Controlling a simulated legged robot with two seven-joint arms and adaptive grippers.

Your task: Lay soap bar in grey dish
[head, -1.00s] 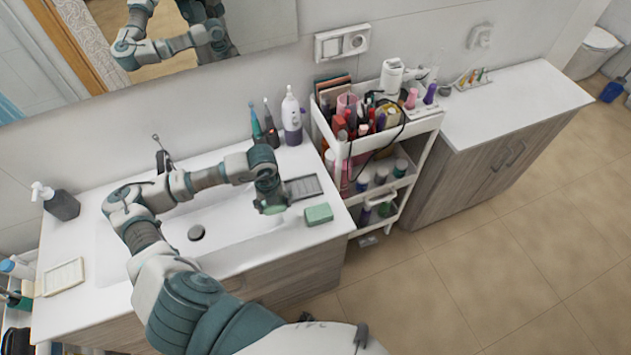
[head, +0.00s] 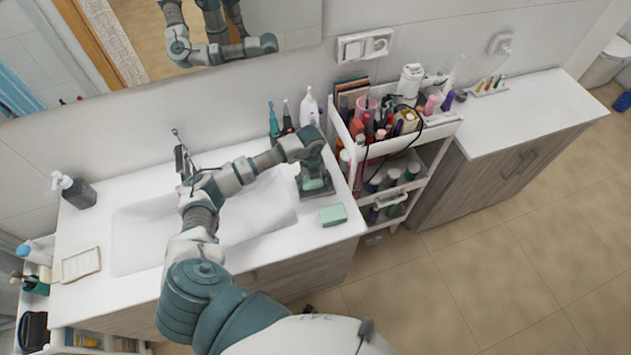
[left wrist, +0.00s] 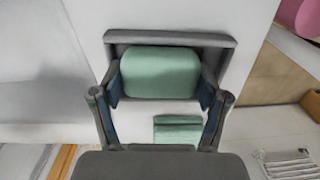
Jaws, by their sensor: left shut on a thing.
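A pale green soap bar (left wrist: 160,73) is between the two fingers of my left gripper (left wrist: 160,90), which is shut on it. In the head view the left gripper (head: 315,180) is over the grey dish (head: 326,192), with the soap (head: 313,184) partly hidden under it. In the left wrist view the soap is over the grey dish, within its far rim (left wrist: 170,38). I cannot tell whether it touches the bottom of the dish. My right gripper is not in view.
A second green block (head: 332,215) lies on the counter in front of the dish. Bottles and toothbrushes (head: 287,122) stand behind. A crowded white cart (head: 440,130) is close on the right. The sink (head: 250,210) is on the left, with a cream dish (head: 80,264) beyond it.

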